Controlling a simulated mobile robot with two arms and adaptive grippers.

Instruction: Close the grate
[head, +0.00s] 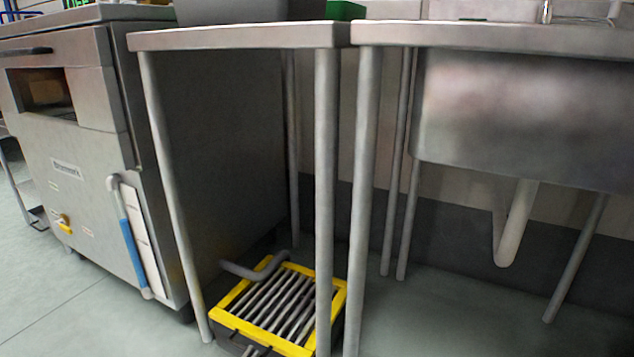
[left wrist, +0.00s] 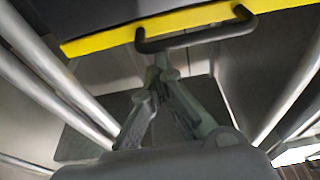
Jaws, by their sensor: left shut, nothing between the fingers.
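The grate (head: 278,303) has a yellow frame and grey bars. In the head view it lies near the floor under the steel table, looking about level on a dark base; I cannot tell whether it is fully seated. In the left wrist view its yellow edge (left wrist: 190,20) crosses the top, with a dark bent handle (left wrist: 200,40) on it. My left gripper (left wrist: 163,75) is shut and empty, its fingertips close to the handle; I cannot tell whether they touch. Only a small grey part of it (head: 256,351) seems to show at the head view's bottom edge. My right gripper is out of view.
Table legs (head: 325,200) stand close around the grate. A steel appliance (head: 80,150) with a blue-handled lever stands left. A sink basin (head: 520,120) with a drain pipe (head: 515,225) hangs right. The floor under the sink is clear.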

